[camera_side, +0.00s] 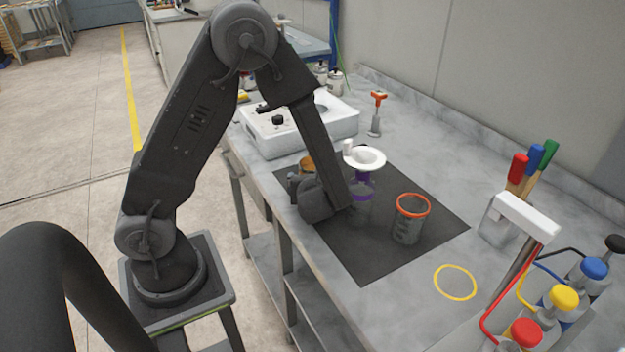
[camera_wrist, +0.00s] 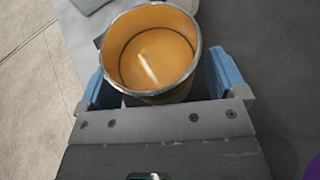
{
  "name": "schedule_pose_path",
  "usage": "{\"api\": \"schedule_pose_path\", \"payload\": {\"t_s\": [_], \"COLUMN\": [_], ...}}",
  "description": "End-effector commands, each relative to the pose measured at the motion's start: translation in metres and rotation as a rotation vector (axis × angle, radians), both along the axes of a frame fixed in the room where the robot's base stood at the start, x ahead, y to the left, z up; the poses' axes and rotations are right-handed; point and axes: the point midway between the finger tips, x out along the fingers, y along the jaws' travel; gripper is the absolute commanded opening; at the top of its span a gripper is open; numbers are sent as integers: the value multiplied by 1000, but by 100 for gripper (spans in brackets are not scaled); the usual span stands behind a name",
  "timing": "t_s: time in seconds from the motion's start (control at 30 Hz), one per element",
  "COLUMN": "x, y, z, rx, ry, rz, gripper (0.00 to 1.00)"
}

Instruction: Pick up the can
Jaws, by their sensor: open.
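The can (camera_wrist: 155,57) is open-topped with a metal rim and an orange inside. It fills the upper middle of the wrist view. My gripper (camera_wrist: 157,80) is open, with one blue-padded jaw on each side of the can. The right jaw is close to the wall; I cannot tell whether either jaw touches it. In the side view, the can (camera_side: 306,163) shows only as a small orange patch beside my gripper (camera_side: 299,183), near the dark mat's left edge. My wrist hides most of it.
On the dark mat (camera_side: 375,262) stand a clear orange-rimmed jar (camera_side: 410,220) and a purple-banded container with a white funnel top (camera_side: 364,158), close to my wrist. A white machine (camera_side: 300,125) stands behind. Colour-capped bottles (camera_side: 564,298) fill the right. Bench around the yellow ring (camera_side: 455,268) is clear.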

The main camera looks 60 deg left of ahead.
Motion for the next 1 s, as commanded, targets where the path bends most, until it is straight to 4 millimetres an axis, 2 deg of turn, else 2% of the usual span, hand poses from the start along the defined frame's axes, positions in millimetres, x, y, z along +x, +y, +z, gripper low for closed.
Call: {"api": "schedule_pose_path", "payload": {"t_s": [0.27,0.83,0.87,1.0], "x": [1,1,1,1], "y": [1,1,1,1], "z": [-1,-1,-1,0], "rx": [-1,-1,-1,-1], "ry": [0,0,0,-1], "rz": [0,0,0,-1], "gripper": [89,34,32,32]}}
